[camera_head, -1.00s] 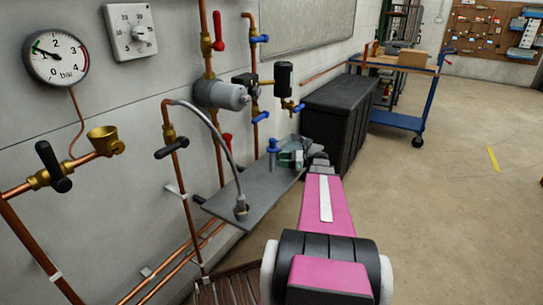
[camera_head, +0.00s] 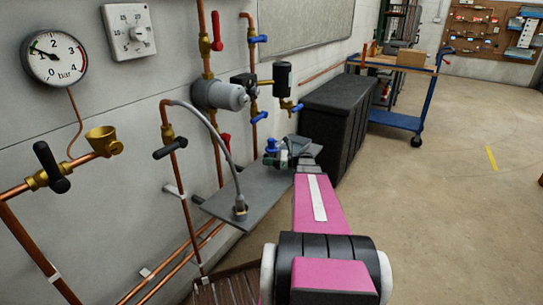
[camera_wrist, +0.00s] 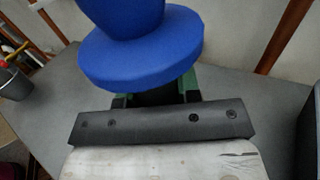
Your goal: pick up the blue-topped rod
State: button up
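The blue-topped rod (camera_head: 271,148) is at the far end of the grey shelf against the wall. Its broad, flanged blue top (camera_wrist: 140,50) fills the upper middle of the wrist view, very close to the camera. My gripper (camera_head: 282,157) reaches it from the right, low beside the blue top. In the wrist view, the green finger pads of my gripper (camera_wrist: 158,95) show on either side, just below the blue top. The dark part between them is mostly hidden, so I cannot tell whether the fingers touch it.
The grey shelf (camera_head: 222,206) carries a grey hose end (camera_head: 240,208) at its near end. Copper pipes and red and blue valves line the wall behind. A black chest (camera_head: 338,115) stands beyond the shelf. The floor at right is open.

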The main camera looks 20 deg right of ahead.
grip_shut()
jog(key=shift+r, duration=0.15)
